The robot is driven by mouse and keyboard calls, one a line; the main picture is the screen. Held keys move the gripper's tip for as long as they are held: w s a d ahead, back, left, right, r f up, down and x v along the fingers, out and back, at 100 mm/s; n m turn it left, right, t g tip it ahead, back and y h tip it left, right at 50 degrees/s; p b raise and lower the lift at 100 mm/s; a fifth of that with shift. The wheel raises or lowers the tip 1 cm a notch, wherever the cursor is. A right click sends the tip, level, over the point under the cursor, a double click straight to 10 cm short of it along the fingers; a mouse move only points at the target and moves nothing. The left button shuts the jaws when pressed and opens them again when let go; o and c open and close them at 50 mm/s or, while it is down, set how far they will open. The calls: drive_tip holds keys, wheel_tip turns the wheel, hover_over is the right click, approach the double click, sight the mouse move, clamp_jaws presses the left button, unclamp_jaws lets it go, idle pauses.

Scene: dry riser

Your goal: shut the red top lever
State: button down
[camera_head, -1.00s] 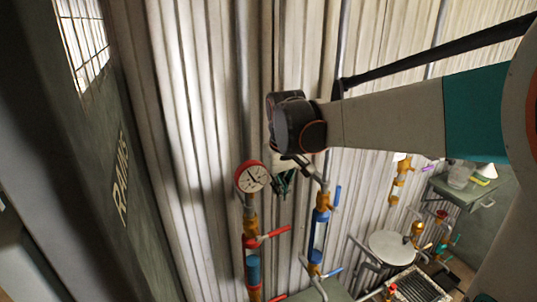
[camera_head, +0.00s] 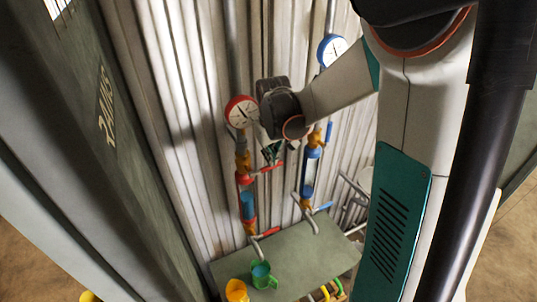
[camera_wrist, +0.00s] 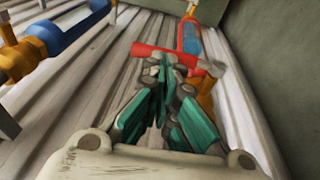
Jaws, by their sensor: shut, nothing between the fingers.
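The red top lever (camera_head: 268,168) sticks out to the right from the left riser, below the red-rimmed gauge (camera_head: 241,111). A second red lever (camera_head: 264,232) is lower on the same riser. My gripper (camera_head: 271,157) is shut and empty, with its green fingers just above the top lever. In the wrist view, the red lever (camera_wrist: 147,50) lies crosswise at the fingertips of my gripper (camera_wrist: 165,68), which partly cover it. I cannot tell whether they touch it.
The right riser has a blue-rimmed gauge (camera_head: 331,50) and blue levers (camera_head: 323,207). A green table (camera_head: 290,260) below holds a green mug (camera_head: 262,275) and a yellow mug (camera_head: 237,290). A grey-green wall (camera_head: 125,150) stands close on the left.

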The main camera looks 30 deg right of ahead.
drive_tip(key=shift+f, duration=0.2)
drive_tip(key=shift+d+f+b, duration=0.2)
drive_tip(key=shift+f+b, duration=0.45)
drive_tip(key=shift+b, duration=0.3)
drive_tip(key=shift+s, duration=0.1)
